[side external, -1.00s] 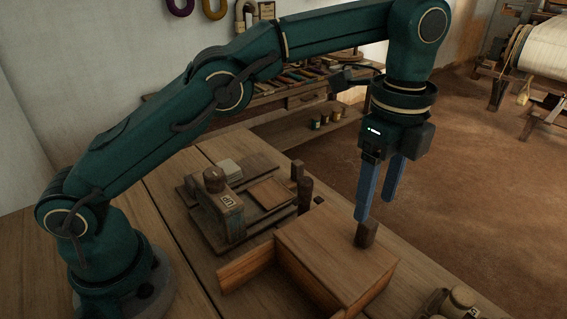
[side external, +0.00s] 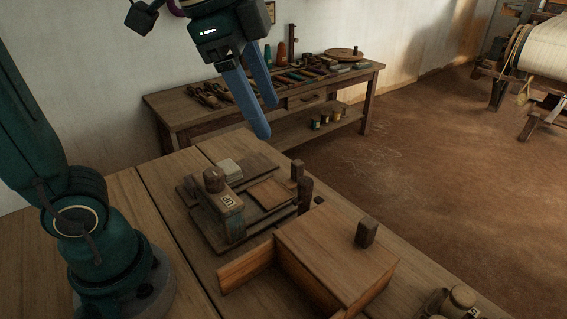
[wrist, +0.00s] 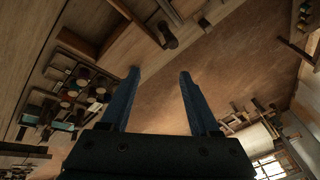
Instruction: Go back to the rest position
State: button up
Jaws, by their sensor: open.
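My gripper (side external: 258,108) is open and empty, raised high above the back of the near wooden table in the side view. Its two blue fingers point downward and are apart, with nothing between them. In the wrist view the gripper (wrist: 158,82) also shows open, with bare brown floor beyond the fingers. A wooden box (side external: 335,252) lies on the near table, with a small dark block (side external: 366,232) standing on its top. The gripper is well up and to the left of that block and touches nothing.
The near table (side external: 150,205) also bears a dark wooden rack (side external: 255,222) with a labelled block (side external: 228,215). A back bench (side external: 190,108) with several tools stands by the wall. A loom (side external: 540,65) is at the far right. The floor (side external: 430,150) between is clear.

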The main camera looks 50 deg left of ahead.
jog(key=s+a+f+n+t, duration=0.1)
jog(key=s+a+f+n, duration=0.1)
jog(key=s+f+n, duration=0.5)
notch_tip(320, 180, down, 3)
jog(key=n, duration=0.2)
jog(key=shift+a+n, duration=0.3)
jog(key=shift+o, duration=0.3)
jog(key=shift+f, duration=0.1)
dwell(1.0)
